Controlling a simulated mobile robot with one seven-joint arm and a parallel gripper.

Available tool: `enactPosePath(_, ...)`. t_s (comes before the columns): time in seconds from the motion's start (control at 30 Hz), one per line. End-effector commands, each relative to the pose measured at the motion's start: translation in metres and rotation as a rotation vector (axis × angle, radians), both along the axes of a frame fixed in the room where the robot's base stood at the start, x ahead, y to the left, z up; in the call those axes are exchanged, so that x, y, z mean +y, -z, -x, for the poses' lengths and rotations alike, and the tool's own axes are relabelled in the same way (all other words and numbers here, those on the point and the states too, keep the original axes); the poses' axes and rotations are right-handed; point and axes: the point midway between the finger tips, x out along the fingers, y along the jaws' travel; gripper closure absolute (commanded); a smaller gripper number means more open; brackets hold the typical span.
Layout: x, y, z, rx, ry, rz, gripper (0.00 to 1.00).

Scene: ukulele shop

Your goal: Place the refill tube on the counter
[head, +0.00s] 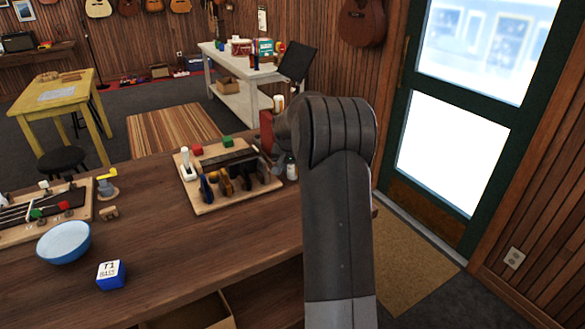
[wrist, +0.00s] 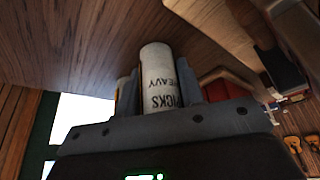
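The refill tube (wrist: 157,72) is a white cylinder with dark lettering that reads "PICKS" and "HEAVY". In the wrist view it stands between the two fingers of my gripper (wrist: 158,88), which appear closed on its sides. The wooden counter (head: 150,230) fills the front of the head view. Its wood-grained surface (wrist: 85,40) also appears in the upper part of the wrist view, which looks upside down. In the head view my arm hides most of my gripper, so I cannot tell the tube's height above the counter there.
A tool board (head: 228,178) with several tools stands on the counter beside my arm, with a small white bottle (head: 291,168) at its right. A blue bowl (head: 64,242) and a blue-white cube (head: 111,274) are at the left. Bare counter lies in front of the board.

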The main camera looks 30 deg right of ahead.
Motion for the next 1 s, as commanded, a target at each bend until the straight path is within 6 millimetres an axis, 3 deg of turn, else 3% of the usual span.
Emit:
enactPosePath(0.2, 0.0, 0.0, 0.0, 0.0, 0.0, 0.0, 0.47)
enactPosePath(0.57, 0.001, -0.009, 0.001, -0.003, 0.0, 0.001, 0.46)
enactPosePath(1.0, 0.023, -0.089, 0.026, -0.003, 0.0, 0.001, 0.46)
